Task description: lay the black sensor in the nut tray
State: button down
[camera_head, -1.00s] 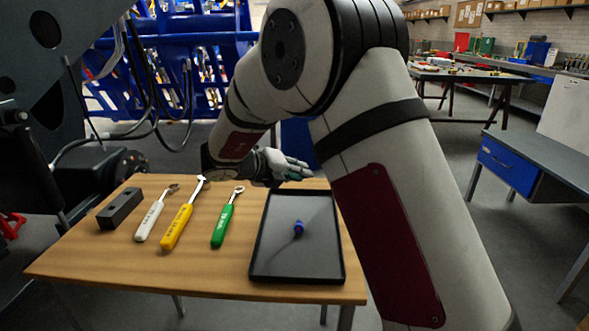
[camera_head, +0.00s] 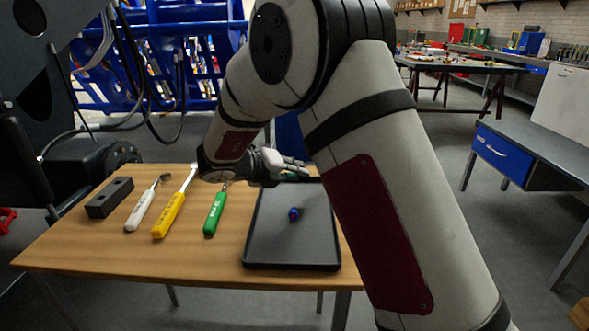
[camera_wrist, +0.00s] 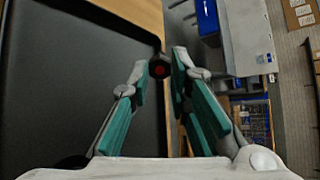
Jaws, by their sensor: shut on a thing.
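The nut tray is the black shallow tray (camera_head: 290,266) on the right part of the wooden table; its dark floor (camera_wrist: 95,75) fills the left of the wrist view. My gripper (camera_head: 290,169) is over the tray's far edge in the head view. In the wrist view my gripper (camera_wrist: 160,66) has its fingertips closed on a small black piece with a red centre (camera_wrist: 158,69), which appears to be the black sensor. The held piece cannot be made out in the head view. A small blue piece (camera_head: 294,214) lies inside the tray.
Left of the tray lie a green-handled tool (camera_head: 214,214), a yellow-handled tool (camera_head: 169,216), a white-handled tool (camera_head: 140,211) and a dark block with holes (camera_head: 110,197). My forearm covers the table's right side. The tray floor around the blue piece looks clear.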

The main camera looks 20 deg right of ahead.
aim_at(294, 201)
jog(key=shift+f+b, duration=1.45)
jog(key=shift+f, duration=1.15)
jog(key=c, duration=1.4)
grip_release()
